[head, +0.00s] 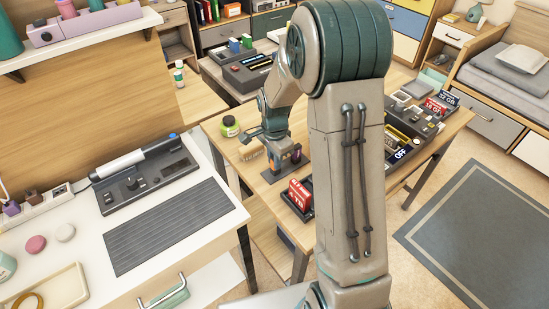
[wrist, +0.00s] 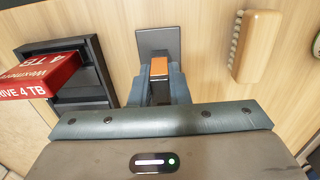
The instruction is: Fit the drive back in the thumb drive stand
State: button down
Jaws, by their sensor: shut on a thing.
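My gripper (wrist: 160,84) is shut on a small drive with an orange end (wrist: 159,67), seen between its two fingers in the wrist view. In the head view my gripper (head: 284,160) is low over the wooden table. A flat dark plate (wrist: 158,37), which looks like the base of the thumb drive stand, lies just beyond the fingertips; it also shows under my gripper in the head view (head: 271,175). The fingers hide the drive's lower part, so I cannot tell whether it touches the stand.
A red 4 TB drive box (head: 300,193) sits tilted in a black holder (wrist: 84,104) left of my gripper in the wrist view. A wooden brush (wrist: 257,46) lies to the right. A green jar (head: 230,126) stands near the table's edge. My arm hides the table's middle.

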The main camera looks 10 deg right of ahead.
jog(key=shift+f, duration=0.2)
jog(key=c, duration=1.3)
grip_release()
notch_tip(320, 180, up, 14)
jog(key=shift+p, duration=0.3)
